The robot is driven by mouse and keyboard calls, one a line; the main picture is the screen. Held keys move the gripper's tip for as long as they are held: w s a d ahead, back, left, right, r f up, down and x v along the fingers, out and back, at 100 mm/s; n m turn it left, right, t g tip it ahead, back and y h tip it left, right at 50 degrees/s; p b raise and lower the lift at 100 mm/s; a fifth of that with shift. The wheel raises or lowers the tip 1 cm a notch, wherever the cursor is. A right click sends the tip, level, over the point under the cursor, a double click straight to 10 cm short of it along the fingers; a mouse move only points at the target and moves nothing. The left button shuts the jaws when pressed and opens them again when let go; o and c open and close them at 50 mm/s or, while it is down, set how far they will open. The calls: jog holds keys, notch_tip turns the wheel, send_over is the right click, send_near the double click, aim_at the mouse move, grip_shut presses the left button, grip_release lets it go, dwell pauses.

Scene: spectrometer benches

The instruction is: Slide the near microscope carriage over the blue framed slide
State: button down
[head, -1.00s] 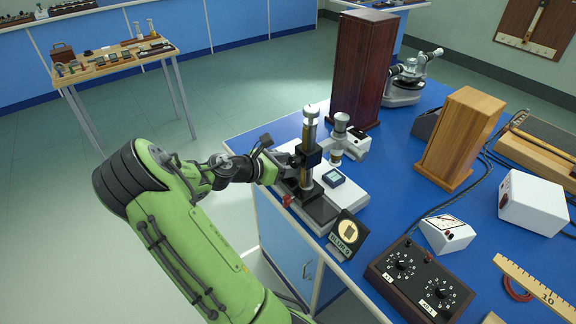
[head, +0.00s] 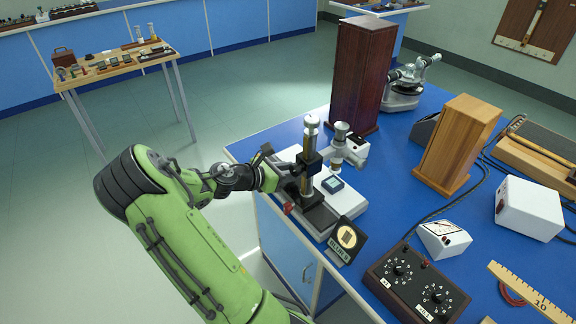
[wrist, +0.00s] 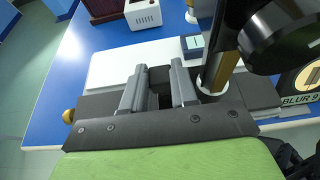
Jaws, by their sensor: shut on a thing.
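The near microscope carriage (head: 313,160) is a dark block with an upright brass tube, on a dark rail along the near side of a white base (head: 350,203). In the wrist view, its brass tube (wrist: 220,70) stands just right of my fingers. My gripper (wrist: 157,85) is shut on a dark part of the carriage between the fingers; it also shows left of the carriage in the head view (head: 288,181). The blue framed slide (head: 332,184) lies on the white base, close beyond the tube. In the wrist view the slide (wrist: 193,44) is partly covered by the microscope.
A second microscope (head: 346,148) stands behind the slide. A dark card with a lit disc (head: 346,238), labelled BLUR, stands at the rail's near right end. A dial box (head: 415,283), meter (head: 444,238) and wooden boxes stand on the blue bench.

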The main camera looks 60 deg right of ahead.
jog(key=c, duration=0.9)
grip_release()
jog(key=p+v, duration=0.4)
jog(key=v, duration=1.1)
jog(key=shift+w+a+r, duration=0.1)
jog(key=shift+a+r, duration=0.2)
jog(key=shift+a, duration=0.05)
